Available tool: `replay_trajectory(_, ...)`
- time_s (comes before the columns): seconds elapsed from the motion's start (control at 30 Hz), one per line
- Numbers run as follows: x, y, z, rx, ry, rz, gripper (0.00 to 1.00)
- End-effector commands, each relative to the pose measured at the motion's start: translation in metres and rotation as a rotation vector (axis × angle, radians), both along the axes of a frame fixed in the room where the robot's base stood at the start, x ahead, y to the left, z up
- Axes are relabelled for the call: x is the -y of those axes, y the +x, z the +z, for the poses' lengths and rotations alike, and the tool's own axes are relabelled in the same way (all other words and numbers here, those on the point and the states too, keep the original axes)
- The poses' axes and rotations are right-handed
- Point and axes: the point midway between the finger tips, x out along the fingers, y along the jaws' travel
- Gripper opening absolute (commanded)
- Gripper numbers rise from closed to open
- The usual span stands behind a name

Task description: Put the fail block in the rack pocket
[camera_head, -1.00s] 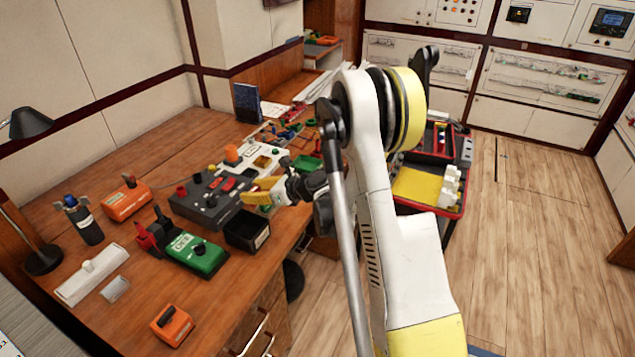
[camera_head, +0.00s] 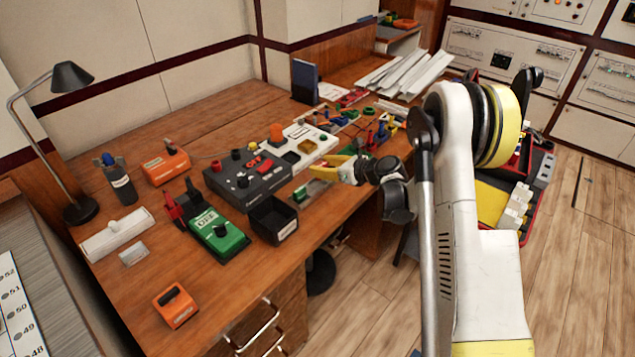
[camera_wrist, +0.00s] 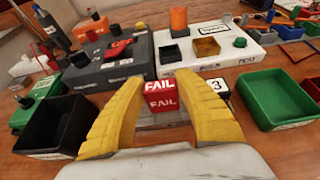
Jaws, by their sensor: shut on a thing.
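The red fail block (camera_wrist: 161,96), with FAIL in white on its top and front, sits between the yellow fingertips of my gripper (camera_wrist: 158,90) in the wrist view. My gripper is shut on it. In the head view my gripper (camera_head: 340,165) is over the bench, in front of the white box; the block is too small to make out there. The white box (camera_wrist: 225,58) has a dark square pocket (camera_wrist: 170,53) and a gold-coloured one (camera_wrist: 207,48). I cannot tell which pocket is the rack's. A dark block marked 3 (camera_wrist: 214,88) shows beside the right finger.
A dark console (camera_head: 245,180) with knobs and red parts stands left of the white box. A black bin (camera_head: 273,220) stands near the bench edge, and a green bin (camera_wrist: 277,98) lies to the right. A grey tray (camera_head: 311,192) lies between.

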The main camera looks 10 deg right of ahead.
Motion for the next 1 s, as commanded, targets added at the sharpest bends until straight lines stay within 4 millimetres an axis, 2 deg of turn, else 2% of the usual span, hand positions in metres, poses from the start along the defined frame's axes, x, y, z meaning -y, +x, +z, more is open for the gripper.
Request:
replay_trajectory(0.1,-0.010,0.011,-0.011,0.001,-0.001,0.000,0.08)
replay_trajectory(0.27,-0.013,0.016,-0.018,-0.001,-0.001,-0.001,0.08)
replay_trajectory(0.5,-0.012,0.015,-0.053,0.000,0.000,-0.001,0.08)
replay_trajectory(0.87,-0.012,0.015,-0.054,0.000,0.000,-0.001,0.08)
replay_trajectory(0.9,-0.012,0.015,-0.054,0.000,0.000,-0.001,0.46)
replay_trajectory(0.93,-0.012,0.015,-0.054,0.000,0.000,-0.001,0.56)
replay_trajectory(1.0,-0.012,0.015,-0.054,0.000,0.000,-0.001,0.57)
